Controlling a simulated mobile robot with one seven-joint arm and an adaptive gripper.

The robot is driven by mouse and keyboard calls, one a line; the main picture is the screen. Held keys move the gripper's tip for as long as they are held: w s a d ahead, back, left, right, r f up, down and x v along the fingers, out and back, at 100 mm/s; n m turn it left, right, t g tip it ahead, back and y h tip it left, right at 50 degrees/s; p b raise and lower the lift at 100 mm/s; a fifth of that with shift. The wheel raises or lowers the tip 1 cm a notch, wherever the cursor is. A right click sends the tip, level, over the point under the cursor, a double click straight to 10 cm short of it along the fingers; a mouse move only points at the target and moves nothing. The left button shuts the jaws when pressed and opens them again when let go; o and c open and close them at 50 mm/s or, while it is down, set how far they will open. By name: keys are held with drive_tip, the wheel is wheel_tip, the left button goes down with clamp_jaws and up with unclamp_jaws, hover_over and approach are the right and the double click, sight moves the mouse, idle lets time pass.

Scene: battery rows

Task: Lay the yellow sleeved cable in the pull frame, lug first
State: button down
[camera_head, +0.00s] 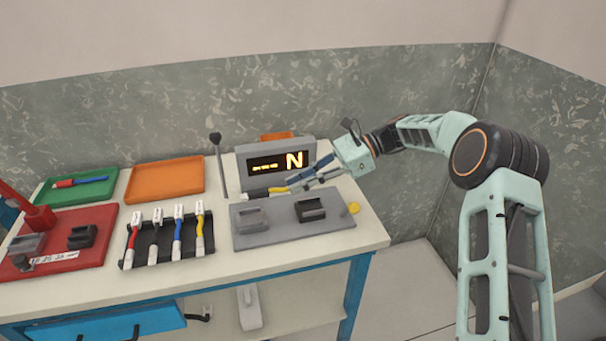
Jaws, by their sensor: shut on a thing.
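The yellow sleeved cable (259,193) is held roughly level above the back of the pull frame (285,229), a grey plate with a grey block (252,218) at left and a dark block (311,208) at right. My gripper (294,183) is shut on the cable and comes in from the right. The cable appears apart from both blocks.
A display (277,163) reading N stands behind the plate, with an upright lever (217,165) at its left. A yellow knob (353,208) is at the plate's right. A black rack (127,259) holds several cables. Orange (165,188) and green (50,196) trays and a red fixture (100,235) lie further left.

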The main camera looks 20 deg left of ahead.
sight(300, 210)
drive_tip(key=shift+s, duration=0.1)
drive_tip(key=shift+r+p, duration=0.15)
drive_tip(key=shift+p, duration=0.35)
drive_tip(key=shift+f+b, duration=1)
drive_tip(key=shift+f, duration=2.45)
drive_tip(key=c, duration=1.8)
unclamp_jaws()
drive_tip(key=shift+c, duration=0.2)
drive_tip(key=shift+d, duration=0.1)
